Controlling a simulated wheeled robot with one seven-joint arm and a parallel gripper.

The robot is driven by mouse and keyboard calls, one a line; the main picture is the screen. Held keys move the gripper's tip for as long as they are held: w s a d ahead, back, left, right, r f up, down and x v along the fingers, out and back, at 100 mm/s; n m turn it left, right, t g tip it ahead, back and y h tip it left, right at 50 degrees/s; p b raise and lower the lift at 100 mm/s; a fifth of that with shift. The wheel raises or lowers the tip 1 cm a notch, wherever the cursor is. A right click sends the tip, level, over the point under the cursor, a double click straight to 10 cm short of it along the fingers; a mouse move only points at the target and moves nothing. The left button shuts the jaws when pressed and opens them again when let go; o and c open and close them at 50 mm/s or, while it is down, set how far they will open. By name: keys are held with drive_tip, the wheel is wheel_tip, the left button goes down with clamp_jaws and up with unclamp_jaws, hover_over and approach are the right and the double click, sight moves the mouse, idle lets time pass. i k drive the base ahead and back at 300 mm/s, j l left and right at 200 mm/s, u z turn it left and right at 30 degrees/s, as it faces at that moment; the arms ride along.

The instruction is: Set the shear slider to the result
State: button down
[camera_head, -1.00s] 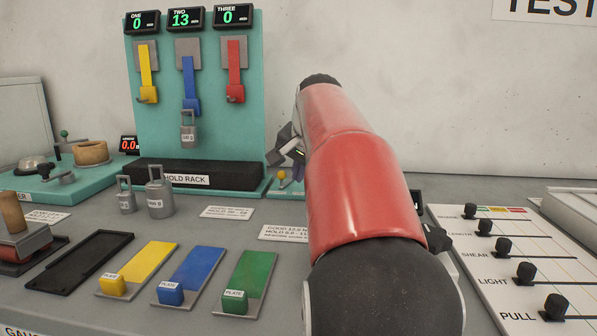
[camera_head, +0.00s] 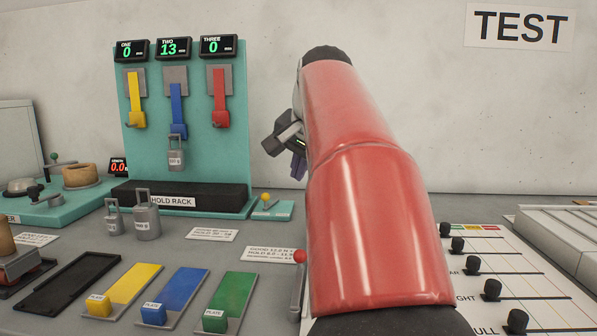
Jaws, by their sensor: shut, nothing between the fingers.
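The slider panel (camera_head: 540,262) lies at the lower right. The shear slider (camera_head: 473,264) is the third black knob from the back, near the left end of its track. Its label is partly hidden by my arm. My gripper (camera_head: 297,160) is far left of the panel, raised behind my red arm link. It is mostly hidden, and its jaws look shut and empty. On the teal hold rack (camera_head: 131,165), display TWO (camera_head: 174,48) reads 13, while ONE (camera_head: 131,51) and THREE (camera_head: 218,46) read 0. A grey weight (camera_head: 176,154) hangs from the blue strip (camera_head: 177,105).
Two grey weights (camera_head: 147,218) stand before the rack. Yellow, blue and green plates (camera_head: 233,298) lie in front. A red-balled lever (camera_head: 300,257) stands beside my arm. A pale ridged object (camera_head: 565,240) borders the panel. My arm covers the bench's middle.

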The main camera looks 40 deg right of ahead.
sight(473, 262)
drive_tip(key=k+j, duration=0.25)
drive_tip(key=k, duration=0.2)
drive_tip(key=k+j, duration=0.3)
drive_tip(key=k, duration=0.2)
